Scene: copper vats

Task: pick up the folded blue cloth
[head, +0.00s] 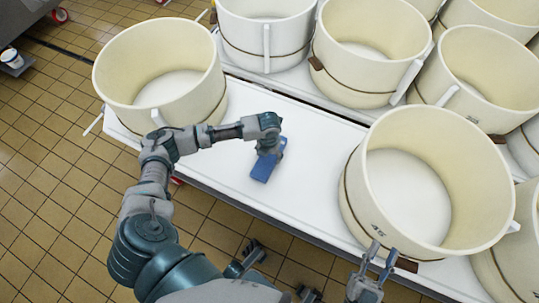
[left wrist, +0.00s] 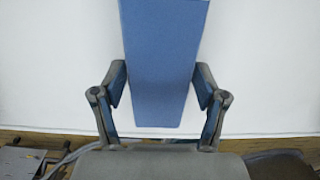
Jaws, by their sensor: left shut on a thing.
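The folded blue cloth (head: 262,168) is on or just above the white table top (head: 237,195), near its front edge; I cannot tell if it touches the surface. My left gripper (head: 272,148) reaches over the table and is shut on the cloth. In the left wrist view the blue cloth (left wrist: 163,65) runs between the two fingers of the left gripper (left wrist: 160,92), one pressed on each side. My right gripper (head: 374,258) is low in the head view, in front of a large cream mould, its two fingers apart and empty.
Large cream round moulds crowd the table: one at the left (head: 165,110), one at the right (head: 375,190), and several along the back. White table surface is bare around the cloth. A tiled floor (head: 60,190) lies in front and to the left.

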